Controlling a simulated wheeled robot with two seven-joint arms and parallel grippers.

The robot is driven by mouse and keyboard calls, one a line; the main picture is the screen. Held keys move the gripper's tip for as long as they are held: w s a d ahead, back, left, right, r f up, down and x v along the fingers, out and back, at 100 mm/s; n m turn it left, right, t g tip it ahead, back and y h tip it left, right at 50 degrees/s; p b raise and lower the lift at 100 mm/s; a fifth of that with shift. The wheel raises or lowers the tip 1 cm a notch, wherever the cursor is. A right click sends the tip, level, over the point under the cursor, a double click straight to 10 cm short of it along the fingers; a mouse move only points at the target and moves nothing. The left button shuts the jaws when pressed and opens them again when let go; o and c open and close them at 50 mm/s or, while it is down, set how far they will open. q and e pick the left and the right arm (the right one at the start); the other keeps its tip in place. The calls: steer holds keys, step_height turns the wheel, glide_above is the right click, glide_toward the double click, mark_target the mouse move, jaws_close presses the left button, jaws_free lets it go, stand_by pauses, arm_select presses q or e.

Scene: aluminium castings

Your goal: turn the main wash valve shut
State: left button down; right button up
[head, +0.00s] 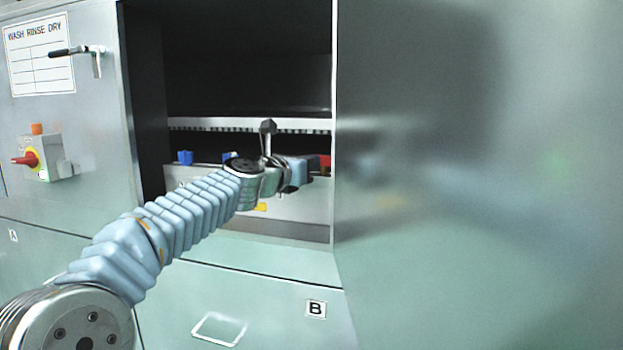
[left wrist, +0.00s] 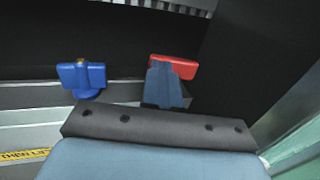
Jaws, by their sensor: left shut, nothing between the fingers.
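A red valve handle (head: 326,161) is at the right end of the row inside the open cabinet; it also shows in the left wrist view (left wrist: 184,65). No label naming the main wash valve can be read. My left gripper (head: 312,166) reaches into the cabinet right beside the red handle. In the left wrist view its fingers (left wrist: 162,82) are shut, empty, and cover the handle's lower left part. I cannot tell whether they touch it. Blue valve handles (head: 185,157) stand farther left, one showing in the left wrist view (left wrist: 82,76). My right gripper is not in view.
A large metal door panel (head: 480,200) stands open close on the right of the opening. A toothed rail (head: 230,125) crosses above the valves. A red-and-yellow switch (head: 35,160) and a lever handle (head: 80,52) stick out on the left.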

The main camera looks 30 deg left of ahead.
arm_select(q)
steer(key=m+h, duration=0.1)
steer(key=a+h, duration=0.1)
steer(key=shift+w+m+h, duration=0.3)
steer(key=shift+m+h, duration=0.1)
steer(key=shift+r+m+g+h+p, duration=0.1)
steer(key=shift+m+g+h+p, duration=0.25)
steer(key=shift+h, duration=0.25)
steer(key=shift+w+a+r, duration=0.1)
steer(key=shift+w+a+p, duration=0.25)
steer(key=shift+w+p, duration=0.15)
steer(key=shift+p, duration=0.65)
steer(key=shift+w+a+p, duration=0.25)
steer(key=shift+w+p, duration=0.25)
steer(key=shift+p, duration=0.25)
steer(key=shift+w+p, duration=0.3)
steer(key=shift+p, duration=0.05)
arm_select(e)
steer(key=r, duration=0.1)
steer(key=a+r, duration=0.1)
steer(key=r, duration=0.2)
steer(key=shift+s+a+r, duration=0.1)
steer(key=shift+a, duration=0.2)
arm_select(q)
steer(key=shift+w+f, duration=0.15)
steer(key=shift+f, duration=0.05)
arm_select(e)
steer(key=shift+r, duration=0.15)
